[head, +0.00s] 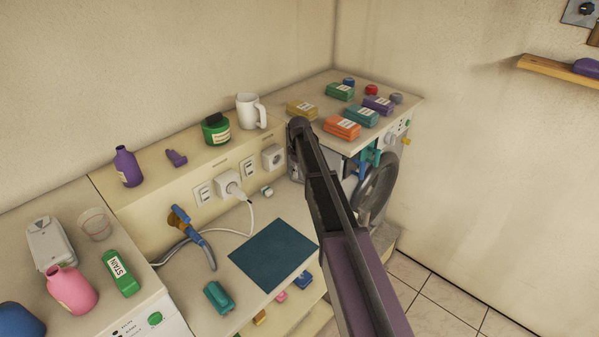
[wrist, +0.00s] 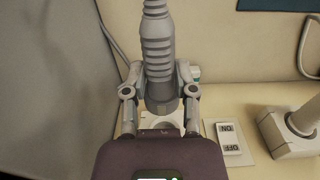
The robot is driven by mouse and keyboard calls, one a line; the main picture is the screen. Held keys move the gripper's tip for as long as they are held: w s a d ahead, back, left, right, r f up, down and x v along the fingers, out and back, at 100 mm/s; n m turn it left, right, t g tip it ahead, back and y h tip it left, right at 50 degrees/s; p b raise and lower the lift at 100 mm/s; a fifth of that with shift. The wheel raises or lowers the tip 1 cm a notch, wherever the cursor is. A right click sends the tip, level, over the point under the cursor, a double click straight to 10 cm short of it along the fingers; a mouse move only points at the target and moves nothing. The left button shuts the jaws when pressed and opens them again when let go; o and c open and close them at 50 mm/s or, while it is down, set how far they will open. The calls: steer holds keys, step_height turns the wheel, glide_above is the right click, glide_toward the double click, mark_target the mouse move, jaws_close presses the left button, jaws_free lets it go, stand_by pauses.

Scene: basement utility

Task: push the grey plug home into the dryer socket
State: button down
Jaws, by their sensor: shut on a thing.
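In the wrist view, my gripper (wrist: 160,108) is closed around the grey plug (wrist: 158,60), a ribbed body with its cable end at the top of the picture. The plug's front end lies over a pale round socket (wrist: 162,127), partly hidden by the fingers and my wrist. The head view shows the dryer socket (head: 273,157) on the cream ledge, its face bare, so plug and socket look apart; the exact gap cannot be told. In the head view my arm hides the gripper and plug.
Beside the socket are an ON/OFF switch (wrist: 230,141) and a white plug (wrist: 290,128) with its cord. A small white cylinder (head: 266,191) lies on the counter below. A dark blue mat (head: 272,255) lies in front. Coloured boxes stand on the right-hand top (head: 318,88).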

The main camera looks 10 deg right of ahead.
steer(key=shift+w, duration=0.1)
steer(key=shift+w+a, duration=0.7)
steer(key=shift+w, duration=0.25)
steer(key=shift+w+a, duration=0.7)
steer(key=shift+w, duration=0.2)
steer(key=shift+w+a, duration=0.7)
steer(key=shift+w, duration=0.25)
steer(key=shift+w+a, duration=0.7)
steer(key=shift+w, duration=0.25)
stand_by(0.8)
steer(key=shift+c, duration=1.7)
jaws_free()
steer(key=shift+s+d, duration=0.1)
steer(key=shift+s, duration=0.05)
